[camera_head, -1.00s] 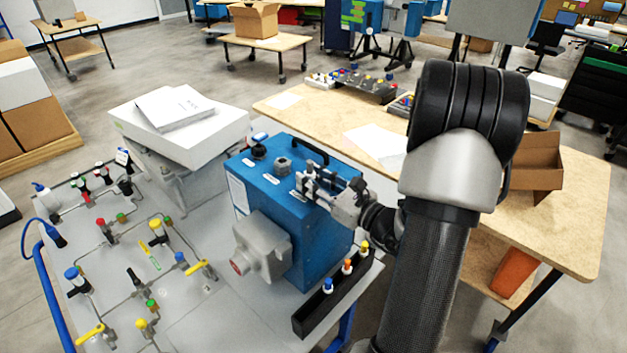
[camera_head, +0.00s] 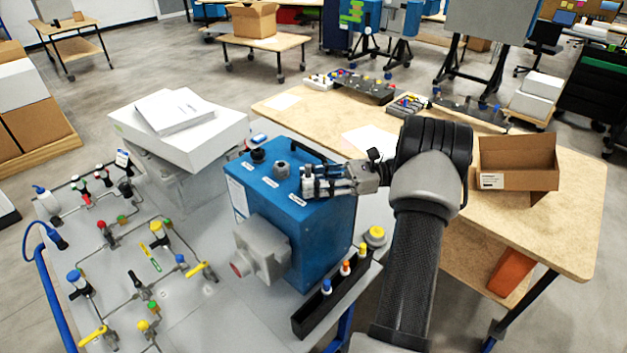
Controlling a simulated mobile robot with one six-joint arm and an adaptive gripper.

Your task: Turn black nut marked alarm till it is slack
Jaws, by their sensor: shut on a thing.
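The blue analyser box (camera_head: 325,225) stands on the grey bench, with a row of fittings on its top. A black nut (camera_head: 257,155) sits at the far left of the row, and a grey hex fitting (camera_head: 282,168) is in the middle. My gripper (camera_head: 307,184) comes in from the right and is shut at the near-right fitting, around a nut that its fingers mostly hide. Small white labels lie in front of the fittings; the one by my gripper (camera_head: 297,200) is too small to read.
A black handle (camera_head: 309,150) stands behind the fittings. A grey housing (camera_head: 262,250) juts from the box's front. A black rack with coloured caps (camera_head: 335,301) and a yellow knob (camera_head: 376,236) are on the right. White boxes (camera_head: 180,125) stand at the left.

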